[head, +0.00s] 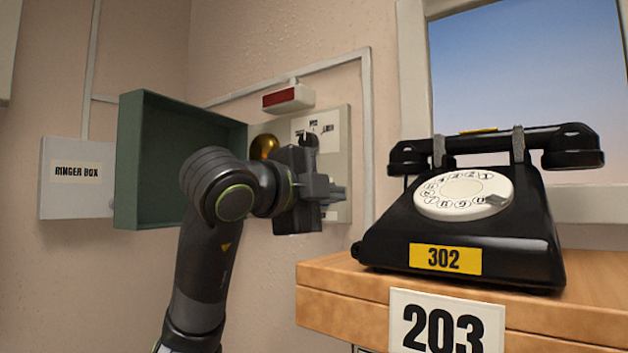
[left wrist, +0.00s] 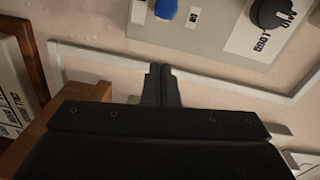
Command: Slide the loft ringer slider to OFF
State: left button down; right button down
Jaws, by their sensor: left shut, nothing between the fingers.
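The ringer panel (head: 341,172) is a pale plate on the wall, partly hidden behind my left gripper (head: 336,190). A black knob (left wrist: 270,12) sits farther right beside a "LOUD" label. My left gripper's fingers (left wrist: 160,84) are shut and empty, below the blue knob in that picture and apart from it. The knob's slot and any OFF label are out of view. My right gripper is not in view.
An open green box (head: 175,160) stands left of the panel, with a "RINGER BOX" cover (head: 75,178) beside it and a brass bell (head: 264,147). A red lamp (head: 285,98) is above. A black phone (head: 465,225) sits on a wooden shelf (head: 340,278) at right.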

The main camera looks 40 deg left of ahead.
pick_arm(q)
jog(key=a, duration=0.2)
jog(key=w+a, duration=0.1)
jog(key=shift+a+f+p, duration=0.3)
jog(key=shift+a+p, duration=0.05)
jog(key=shift+p, duration=0.05)
